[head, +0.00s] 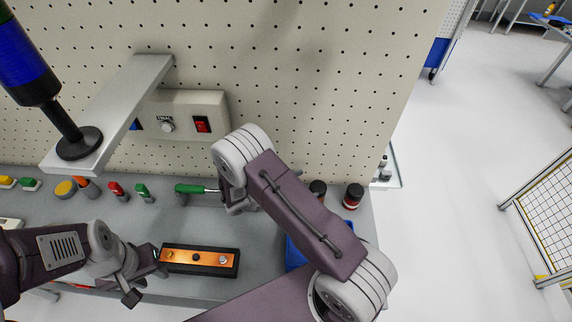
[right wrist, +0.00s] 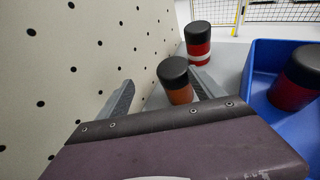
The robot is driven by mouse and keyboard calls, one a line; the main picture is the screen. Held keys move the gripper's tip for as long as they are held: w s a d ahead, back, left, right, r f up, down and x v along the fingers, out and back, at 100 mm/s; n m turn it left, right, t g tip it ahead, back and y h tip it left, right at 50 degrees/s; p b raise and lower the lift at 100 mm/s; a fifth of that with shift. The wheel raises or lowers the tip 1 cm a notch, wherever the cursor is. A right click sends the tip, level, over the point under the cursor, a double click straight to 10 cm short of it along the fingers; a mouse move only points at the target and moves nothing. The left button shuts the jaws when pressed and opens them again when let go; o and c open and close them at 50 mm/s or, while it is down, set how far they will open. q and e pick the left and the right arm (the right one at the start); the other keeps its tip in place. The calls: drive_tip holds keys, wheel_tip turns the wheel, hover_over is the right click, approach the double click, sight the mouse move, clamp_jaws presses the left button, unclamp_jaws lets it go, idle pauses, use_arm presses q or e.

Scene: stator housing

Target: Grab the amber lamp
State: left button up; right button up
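The amber lamp (right wrist: 180,94) is a short orange cylinder with a black cap. In the right wrist view it stands upright, framed between the fingers of my right gripper (right wrist: 160,77), which is open. Whether it is between the fingertips or beyond them is hard to tell. In the head view, a black-capped lamp (head: 318,188) beside my right arm is probably the same one. There, my right gripper (head: 236,206) is by the pegboard, partly covered by my arm. My left gripper (head: 146,276) is open and empty at the left end of an orange-topped black block (head: 199,260).
A red black-capped lamp (right wrist: 198,47) with a white band stands behind the amber one. A blue bin (right wrist: 252,99) to the right holds another red lamp (right wrist: 298,77). A pegboard (right wrist: 60,60) rises close on the left. A green-handled screwdriver (head: 188,189) lies near my right gripper.

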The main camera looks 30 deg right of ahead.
sight(322, 188)
drive_tip(key=shift+n, duration=0.7)
drive_tip(key=s+d+f+p, duration=0.2)
drive_tip(key=s, duration=0.1)
drive_tip(key=shift+d+p, duration=0.35)
drive_tip(key=shift+p, duration=0.05)
drive_tip(key=shift+d, duration=0.3)
drive_tip(key=shift+d+f+p, duration=0.2)
drive_tip(key=shift+d+p, duration=0.75)
drive_tip(key=shift+d, duration=0.3)
drive_tip(key=shift+w+d+f, duration=0.35)
drive_tip(key=shift+d+f, duration=0.25)
drive_tip(key=shift+d, duration=0.25)
drive_tip(key=shift+w+d+f, duration=0.1)
drive_tip(key=shift+w+f, duration=0.1)
drive_tip(key=shift+s+r, duration=0.15)
drive_tip(key=shift+s, duration=0.05)
drive_tip(key=c, duration=1.5)
use_arm(q)
wheel_tip(322, 188, up, 7)
drive_tip(key=s, duration=0.1)
drive_tip(key=shift+s+d+f, duration=0.2)
drive_tip(key=shift+s+d, duration=0.15)
drive_tip(key=shift+s, duration=0.05)
use_arm(e)
drive_tip(key=shift+w, duration=0.1)
use_arm(q)
drive_tip(key=shift+f, duration=0.1)
